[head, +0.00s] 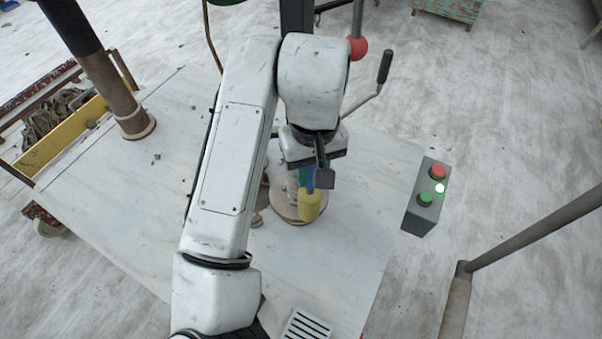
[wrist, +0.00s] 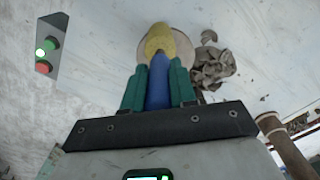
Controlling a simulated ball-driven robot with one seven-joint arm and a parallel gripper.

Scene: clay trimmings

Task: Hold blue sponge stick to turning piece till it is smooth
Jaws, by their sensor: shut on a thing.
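My gripper (wrist: 158,75) has green fingers shut on the blue handle of the sponge stick (wrist: 158,92). The stick's yellow sponge (wrist: 158,40) points away from the fingers. In the head view my gripper (head: 306,178) is over the wheel, with the yellow sponge (head: 312,206) hanging down over it. The round tan wheel disc (head: 287,207) shows beneath; it also shows behind the sponge in the wrist view (wrist: 186,52). A pale upright piece (head: 292,188) stands on the disc, mostly hidden by my gripper. Whether the sponge touches it I cannot tell.
A crumpled grey clay heap (wrist: 212,68) lies beside the disc. A control box (head: 424,200) with red and green buttons and a lit lamp sits at the table's right edge. A post (head: 125,100) stands at the left.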

